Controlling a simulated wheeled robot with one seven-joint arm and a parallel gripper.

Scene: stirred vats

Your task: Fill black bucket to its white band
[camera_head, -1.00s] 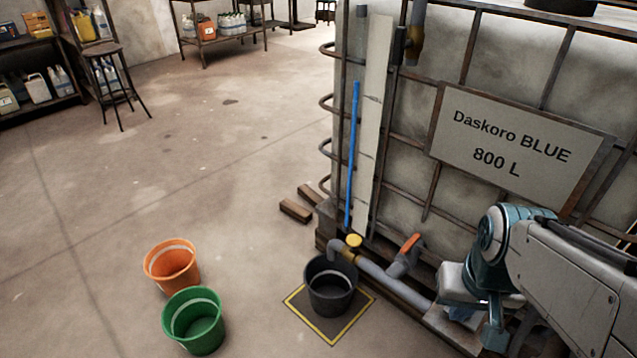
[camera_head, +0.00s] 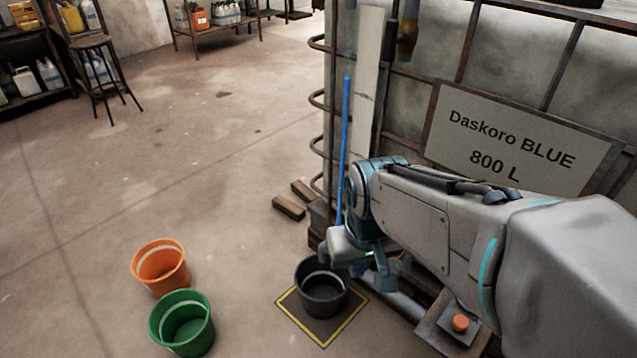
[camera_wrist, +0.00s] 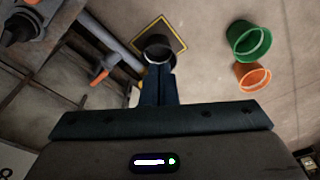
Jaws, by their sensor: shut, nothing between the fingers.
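The black bucket (camera_head: 322,290) stands upright on a dark, yellow-edged square (camera_head: 350,328) on the floor, and shows in the wrist view too (camera_wrist: 150,53). Its white band runs around the inside near the rim; I see no liquid in it. My gripper (camera_head: 380,283) is shut and empty, just right of the bucket in the head view. In the wrist view its fingers (camera_wrist: 159,70) overlap the bucket's near edge. A grey pipe (camera_wrist: 112,50) with an orange valve handle (camera_wrist: 99,76) runs toward the bucket.
The caged tank has a sign (camera_head: 520,150) reading "Daskoro BLUE 800 L" and a blue level strip (camera_head: 344,140). Orange (camera_head: 161,268) and green (camera_head: 182,325) buckets stand left of the square. An orange button (camera_head: 460,322) sits low right. Open floor lies left.

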